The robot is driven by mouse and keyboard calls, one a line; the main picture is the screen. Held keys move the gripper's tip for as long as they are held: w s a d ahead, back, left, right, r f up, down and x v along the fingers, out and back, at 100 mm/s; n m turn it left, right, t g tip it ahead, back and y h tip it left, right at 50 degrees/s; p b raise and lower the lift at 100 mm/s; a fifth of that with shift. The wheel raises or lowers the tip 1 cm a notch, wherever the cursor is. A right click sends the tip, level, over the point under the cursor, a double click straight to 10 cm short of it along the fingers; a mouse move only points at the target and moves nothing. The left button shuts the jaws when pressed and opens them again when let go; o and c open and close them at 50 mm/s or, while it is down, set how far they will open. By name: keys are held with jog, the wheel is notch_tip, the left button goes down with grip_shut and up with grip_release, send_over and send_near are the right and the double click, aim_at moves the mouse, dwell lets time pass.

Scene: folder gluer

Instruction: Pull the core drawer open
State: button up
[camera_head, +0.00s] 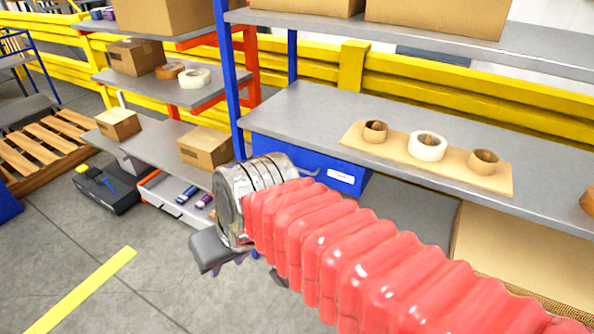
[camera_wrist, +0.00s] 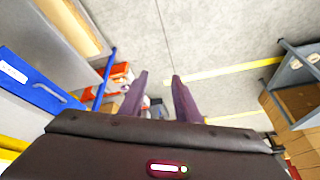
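The core drawer is a blue box front (camera_head: 341,177) with a white label, set under the grey shelf at the middle of the head view. My arm hides part of it and its handle is hard to make out there. The drawer looks closed. My gripper (camera_wrist: 159,80) is open and empty, its two dark fingers apart. It is to the right of the handle, not touching it. In the head view my gripper is mostly hidden behind my wrist.
A grey shelf (camera_head: 300,110) above the drawer bears a cardboard sheet (camera_head: 400,163) with tape rolls. Another rack with boxes (camera_head: 207,146) stands at the left, and a black toolbox (camera_head: 107,190) is on the floor. Grey floor (camera_head: 110,240) at lower left is open.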

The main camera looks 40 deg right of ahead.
jog(key=w+d+f+m+y, duration=0.2)
jog(key=w+m+y, duration=0.1)
jog(key=w, duration=0.3)
jog(key=w+d+f+m+y, duration=0.2)
jog(key=w+m, duration=0.2)
jog(key=w, duration=0.2)
jog(key=m+t+h, duration=0.6)
jog(key=m+t, duration=0.5)
jog(key=m, duration=0.5)
send_near(302, 171)
jog(key=s, duration=0.2)
jog(key=shift+w+r, duration=0.2)
jog(key=shift+r, duration=0.2)
jog(key=w+f, duration=0.1)
jog(key=w, duration=0.3)
jog(key=w+f, duration=0.1)
jog(key=w, duration=0.4)
jog(key=w+f, duration=0.1)
jog(key=w, duration=0.3)
jog(key=shift+w, duration=0.25)
